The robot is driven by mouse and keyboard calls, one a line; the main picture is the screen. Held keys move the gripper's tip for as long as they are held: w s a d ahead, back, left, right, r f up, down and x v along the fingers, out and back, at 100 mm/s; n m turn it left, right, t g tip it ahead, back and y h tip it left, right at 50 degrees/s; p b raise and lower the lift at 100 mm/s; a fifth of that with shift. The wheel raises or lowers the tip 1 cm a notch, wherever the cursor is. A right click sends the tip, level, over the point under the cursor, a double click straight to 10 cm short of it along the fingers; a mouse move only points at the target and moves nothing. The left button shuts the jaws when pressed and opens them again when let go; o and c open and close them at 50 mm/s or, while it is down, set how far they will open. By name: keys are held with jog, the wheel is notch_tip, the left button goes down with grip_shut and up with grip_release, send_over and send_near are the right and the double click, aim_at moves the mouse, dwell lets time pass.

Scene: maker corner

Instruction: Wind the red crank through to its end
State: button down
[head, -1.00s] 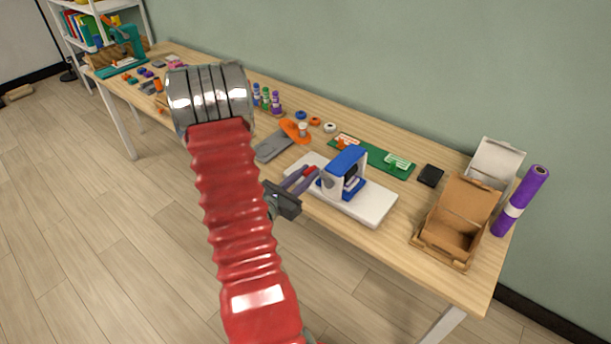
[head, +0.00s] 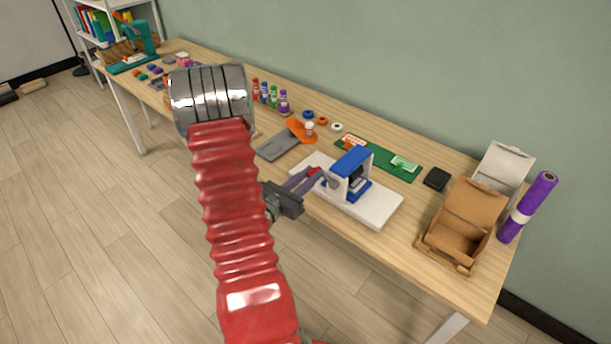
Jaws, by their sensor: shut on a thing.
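The red crank (head: 314,171) shows as a small red piece at the left side of a blue and grey device (head: 351,172). The device stands on a white base plate (head: 377,213) at the table's front edge. My gripper (head: 308,177) reaches in from the left, its fingers shut on the red crank. The fingers cover part of the crank, so its full shape and angle are hidden. My red arm fills the middle of the view.
An orange tool (head: 300,131) and a grey plate (head: 277,146) lie left of the device. A green mat (head: 385,160) lies behind it. An open cardboard box (head: 463,222), a black block (head: 437,179) and a purple roll (head: 528,207) are on the right.

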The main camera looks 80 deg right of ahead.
jog(key=c, duration=1.6)
grip_release()
jog(key=shift+o, duration=0.2)
jog(key=shift+w+a, duration=0.1)
jog(key=v, duration=1.3)
jog(key=shift+a, duration=0.25)
jog(key=shift+w, duration=0.15)
